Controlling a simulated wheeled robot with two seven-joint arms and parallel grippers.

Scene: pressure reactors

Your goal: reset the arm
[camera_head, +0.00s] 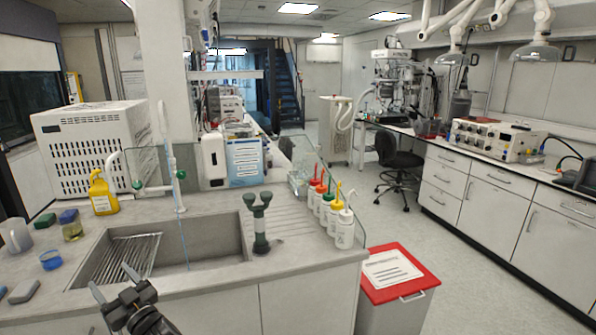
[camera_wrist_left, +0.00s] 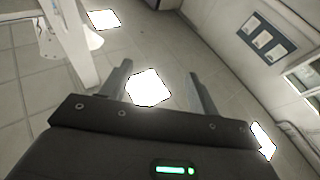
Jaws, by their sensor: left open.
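My left gripper (camera_head: 112,281) comes up from the bottom left in the head view, in front of the sink counter. Its two dark fingers are spread apart with nothing between them. In the left wrist view the same gripper (camera_wrist_left: 160,88) shows both fingers apart, with the ceiling and its bright lamps behind them, so it points upward. My right gripper is in neither view.
The counter (camera_head: 310,259) holds a sink (camera_head: 165,248), a grey-green fixture (camera_head: 260,222), several wash bottles (camera_head: 343,228) and a yellow soap bottle (camera_head: 102,194). A red-lidded bin (camera_head: 420,268) stands on the floor to its right. Open floor (camera_head: 460,265) lies beyond.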

